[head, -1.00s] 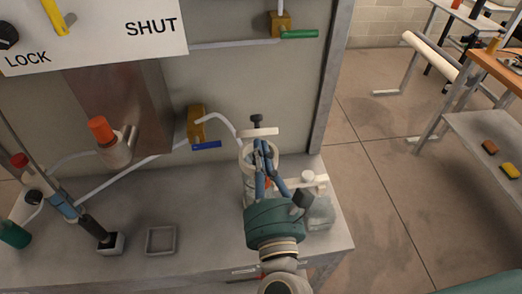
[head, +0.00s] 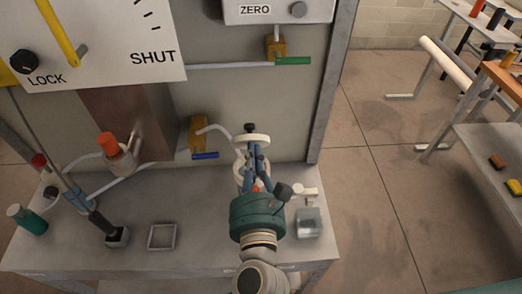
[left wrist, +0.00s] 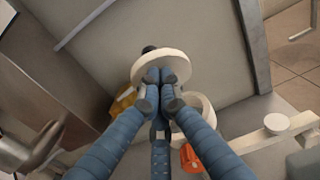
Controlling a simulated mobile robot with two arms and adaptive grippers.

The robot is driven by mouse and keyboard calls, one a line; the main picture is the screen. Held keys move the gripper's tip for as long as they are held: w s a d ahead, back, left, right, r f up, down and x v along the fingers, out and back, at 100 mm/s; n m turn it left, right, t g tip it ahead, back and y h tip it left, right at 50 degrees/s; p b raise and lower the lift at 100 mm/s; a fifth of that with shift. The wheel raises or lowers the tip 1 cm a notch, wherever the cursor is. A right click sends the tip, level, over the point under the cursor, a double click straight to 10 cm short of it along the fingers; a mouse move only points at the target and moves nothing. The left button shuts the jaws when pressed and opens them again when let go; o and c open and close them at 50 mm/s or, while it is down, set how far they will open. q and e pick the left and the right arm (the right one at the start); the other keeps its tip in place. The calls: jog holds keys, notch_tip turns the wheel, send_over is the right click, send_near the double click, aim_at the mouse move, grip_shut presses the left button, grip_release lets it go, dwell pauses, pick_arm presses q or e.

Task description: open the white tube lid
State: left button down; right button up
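The white tube lid (head: 257,139) is a round disc with a black knob, at the top of the white tube at the panel's foot. In the left wrist view the lid (left wrist: 178,62) stands tilted up, apart from the tube's white rim (left wrist: 203,104). My left gripper (head: 250,152) reaches up to the lid from the front. In the left wrist view its blue fingers (left wrist: 160,76) come together, tips against the lid's lower edge. I cannot tell whether they pinch it. The fingers partly hide the tube's mouth. My right gripper is not in view.
A clear container (head: 309,222) and a white fitting (head: 304,191) stand right of the tube. A yellow valve with a blue handle (head: 205,156) is to its left. A square tray (head: 162,237) lies on the grey bench. The wall panel rises close behind.

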aim_at(250, 139)
pick_arm(q)
jog(key=shift+w+r, duration=0.35)
jog(key=shift+r, duration=0.1)
jog(key=shift+w+a+r+p, duration=0.2)
jog(key=shift+w+r+p, duration=0.25)
jog(key=shift+w+p, duration=0.15)
jog(key=shift+w+r+p, duration=0.35)
jog(key=shift+w+p, duration=0.15)
jog(key=shift+w, duration=0.2)
jog(key=shift+w+r, duration=0.15)
jog(key=shift+w, duration=0.5)
jog(key=shift+p, duration=0.3)
jog(key=s, duration=1.2)
